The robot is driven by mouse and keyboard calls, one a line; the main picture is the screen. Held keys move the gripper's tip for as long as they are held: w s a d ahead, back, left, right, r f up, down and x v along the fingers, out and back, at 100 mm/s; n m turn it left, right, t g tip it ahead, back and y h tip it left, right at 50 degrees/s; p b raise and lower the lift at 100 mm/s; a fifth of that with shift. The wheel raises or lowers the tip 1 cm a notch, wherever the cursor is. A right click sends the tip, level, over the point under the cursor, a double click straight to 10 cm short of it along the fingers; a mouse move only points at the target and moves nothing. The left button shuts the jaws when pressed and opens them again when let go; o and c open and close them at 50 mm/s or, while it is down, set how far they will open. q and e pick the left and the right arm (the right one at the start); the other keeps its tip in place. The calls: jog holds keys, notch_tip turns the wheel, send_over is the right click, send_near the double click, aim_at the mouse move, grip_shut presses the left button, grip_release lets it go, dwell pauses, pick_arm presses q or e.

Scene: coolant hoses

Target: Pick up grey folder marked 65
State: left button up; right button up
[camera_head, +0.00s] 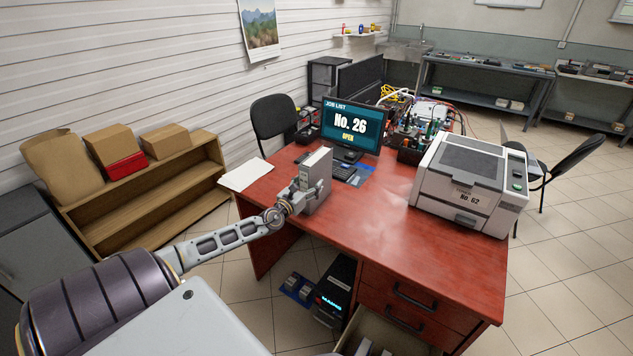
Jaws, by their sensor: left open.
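A grey folder (318,170), box-shaped, stands upright on the red desk near its left edge. A small label shows on its side, but I cannot read a number on it. My left gripper (296,198) is at the end of the arm coming in from the lower left, close against the near left side of the folder. It is open; its fingers are small and partly blend with the folder, so I cannot tell whether they touch it. My right gripper is not in view.
An open drawer (385,330) juts out below. The desk's front middle is clear.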

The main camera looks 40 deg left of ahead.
pick_arm(q)
jog(key=shift+w+a, duration=0.3)
jog(key=shift+w, duration=0.4)
jog(key=shift+w+a, duration=0.25)
jog(key=shift+w, duration=0.4)
jog(key=shift+w+a, duration=0.1)
jog(key=shift+w, duration=0.9)
jog(key=shift+c, duration=0.2)
jog(key=c, duration=1.3)
jog(key=shift+r, duration=0.1)
